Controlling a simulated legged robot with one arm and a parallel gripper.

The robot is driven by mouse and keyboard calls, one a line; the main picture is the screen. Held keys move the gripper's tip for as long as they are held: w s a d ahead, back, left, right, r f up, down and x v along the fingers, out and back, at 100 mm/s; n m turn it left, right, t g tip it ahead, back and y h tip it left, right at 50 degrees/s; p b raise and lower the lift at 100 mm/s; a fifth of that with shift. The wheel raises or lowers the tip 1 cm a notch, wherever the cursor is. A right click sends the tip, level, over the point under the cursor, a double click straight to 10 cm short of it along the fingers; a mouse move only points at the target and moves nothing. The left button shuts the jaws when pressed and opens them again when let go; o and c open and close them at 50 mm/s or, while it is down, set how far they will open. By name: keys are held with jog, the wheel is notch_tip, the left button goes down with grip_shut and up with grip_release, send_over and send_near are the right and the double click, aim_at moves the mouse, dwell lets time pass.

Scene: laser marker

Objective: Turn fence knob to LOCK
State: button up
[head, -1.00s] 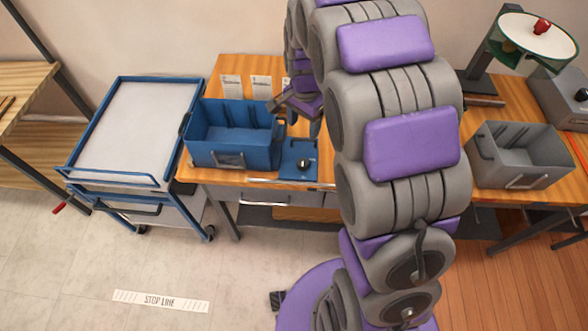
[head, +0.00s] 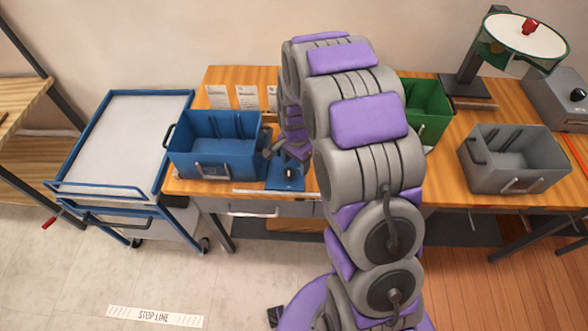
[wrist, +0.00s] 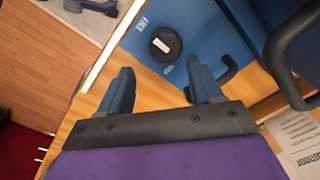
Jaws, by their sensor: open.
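A black round knob (head: 290,172) with a pale bar across its top sits on a blue panel (head: 280,184) at the table's front edge, right of the blue bin. The wrist view shows the knob (wrist: 166,43) larger, with small white markings, too small to read, on the blue panel (wrist: 195,25) on two sides of it. My gripper (wrist: 162,88) is open and empty. In the wrist view its fingertips point toward the knob, which lies beyond the gap between them and apart from them. In the head view my gripper (head: 277,148) is just above the panel, partly hidden by my arm.
A blue bin (head: 215,158) stands left of the panel, its handle near my right finger in the wrist view. Paper sheets (head: 246,97) lie behind. A green bin (head: 428,108) and grey bin (head: 515,165) stand right. A blue-framed cart (head: 125,135) is left.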

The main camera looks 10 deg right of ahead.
aim_at(288, 172)
jog(key=a+f, duration=0.1)
jog(key=a, duration=0.1)
jog(key=a+f, duration=0.1)
jog(key=f, duration=0.1)
jog(key=shift+a, duration=0.4)
jog(key=shift+d, duration=1.15)
jog(key=shift+c, duration=0.6)
jog(key=shift+d, duration=0.3)
jog(key=shift+c, duration=0.8)
jog(key=shift+d, duration=0.1)
jog(key=shift+c, duration=0.8)
jog(key=shift+a, duration=0.95)
jog(key=c, duration=0.4)
jog(key=shift+c, duration=1)
jog(key=shift+d, duration=0.1)
